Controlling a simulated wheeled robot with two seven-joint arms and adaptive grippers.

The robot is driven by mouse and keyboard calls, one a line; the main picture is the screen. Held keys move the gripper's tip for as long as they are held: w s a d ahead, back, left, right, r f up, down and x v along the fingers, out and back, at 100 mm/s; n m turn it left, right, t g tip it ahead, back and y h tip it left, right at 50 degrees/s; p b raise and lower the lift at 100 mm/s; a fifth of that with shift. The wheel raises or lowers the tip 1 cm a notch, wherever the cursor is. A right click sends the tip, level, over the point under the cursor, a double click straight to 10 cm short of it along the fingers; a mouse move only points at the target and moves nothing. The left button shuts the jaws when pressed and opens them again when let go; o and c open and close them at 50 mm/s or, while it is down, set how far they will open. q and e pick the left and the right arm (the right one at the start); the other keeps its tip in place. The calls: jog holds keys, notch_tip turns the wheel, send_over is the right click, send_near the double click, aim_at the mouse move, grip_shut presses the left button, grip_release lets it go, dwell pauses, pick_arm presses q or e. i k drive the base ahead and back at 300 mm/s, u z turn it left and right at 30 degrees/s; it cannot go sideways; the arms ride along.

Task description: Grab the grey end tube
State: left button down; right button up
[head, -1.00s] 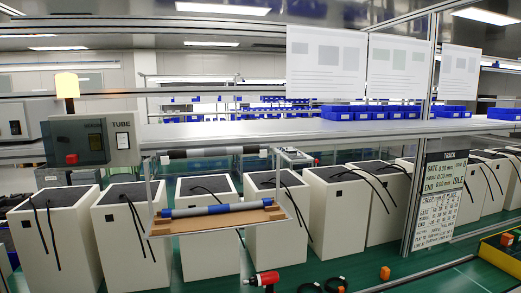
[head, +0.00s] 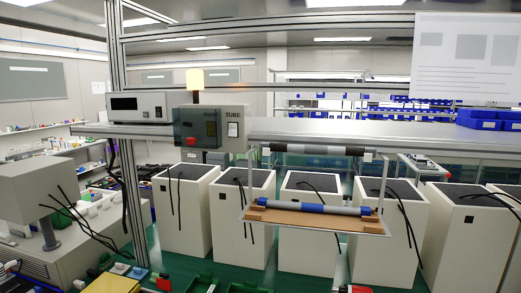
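A long tube with grey and blue sections lies level on a hanging wooden shelf (head: 300,222), between small wooden blocks. A grey section (head: 285,205) shows on its left part and another grey section (head: 343,210) on its right part, with a blue section (head: 312,208) between them. A second tube with black, white and grey bands (head: 312,150) runs level above it, under the long counter. I cannot tell which piece is the grey end tube. Neither of my grippers shows in the head view.
A grey control box marked TUBE (head: 211,128) with a red button stands at the left of the counter (head: 350,132). White cabinets (head: 310,240) stand behind the shelf. A metal post (head: 128,200) and a beige machine (head: 45,215) are at left. Blue bins (head: 490,119) sit at right.

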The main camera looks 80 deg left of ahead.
aim_at(305, 149)
jog(key=u, duration=1.55)
jog(key=i, duration=0.05)
